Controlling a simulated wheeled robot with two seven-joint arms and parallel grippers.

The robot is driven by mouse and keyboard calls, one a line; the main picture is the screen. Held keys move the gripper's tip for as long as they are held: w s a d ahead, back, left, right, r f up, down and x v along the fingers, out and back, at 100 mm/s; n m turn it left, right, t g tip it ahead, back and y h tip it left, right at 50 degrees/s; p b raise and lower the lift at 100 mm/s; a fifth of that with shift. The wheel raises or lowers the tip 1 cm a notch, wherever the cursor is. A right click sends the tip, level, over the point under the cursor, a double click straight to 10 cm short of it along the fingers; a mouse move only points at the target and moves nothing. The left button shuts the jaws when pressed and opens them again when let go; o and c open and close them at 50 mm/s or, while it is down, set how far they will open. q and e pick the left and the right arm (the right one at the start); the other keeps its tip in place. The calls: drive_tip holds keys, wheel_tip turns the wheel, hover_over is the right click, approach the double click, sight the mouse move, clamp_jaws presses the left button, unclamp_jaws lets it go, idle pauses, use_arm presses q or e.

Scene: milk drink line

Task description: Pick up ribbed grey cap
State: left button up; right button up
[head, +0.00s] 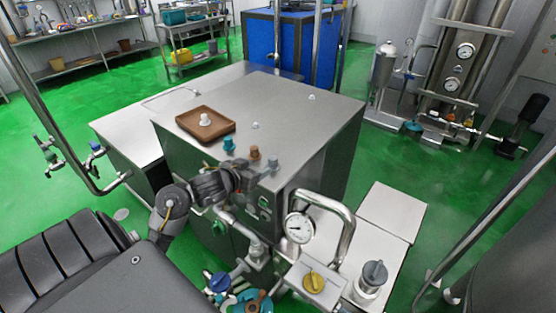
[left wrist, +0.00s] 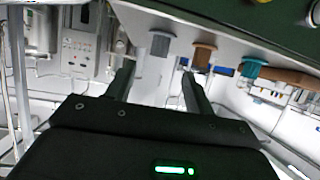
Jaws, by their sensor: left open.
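The ribbed grey cap (head: 272,164) stands near the front edge of the steel cabinet top (head: 300,110), at the right end of a short row with a brown cap (head: 254,153) and a teal cap (head: 229,144). My left gripper (head: 252,178) is at the front edge of the cabinet, close to the grey cap. In the left wrist view the grey cap (left wrist: 160,44) shows beyond the open fingers (left wrist: 156,74), roughly in line with the gap between them. The gap looks empty. My right gripper is out of view.
A brown tray (head: 184,122) with a white piece (head: 205,119) lies farther back on the cabinet top. A pressure gauge (head: 299,228) and bent steel pipe (head: 345,220) stand to the right of my left gripper. The back right of the cabinet top is mostly clear.

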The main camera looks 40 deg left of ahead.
sight(270, 161)
use_arm(q)
drive_tip(key=b+x, duration=0.1)
drive_tip(key=x, duration=0.2)
drive_tip(key=shift+s, duration=0.1)
drive_tip(key=x, duration=0.2)
drive_tip(key=shift+w+f, duration=0.15)
drive_tip(key=shift+w, duration=0.2)
drive_tip(key=x, duration=0.5)
drive_tip(key=shift+s+r, duration=0.1)
drive_tip(key=shift+r, duration=0.1)
drive_tip(key=shift+c, duration=0.6)
drive_tip(key=c, duration=0.9)
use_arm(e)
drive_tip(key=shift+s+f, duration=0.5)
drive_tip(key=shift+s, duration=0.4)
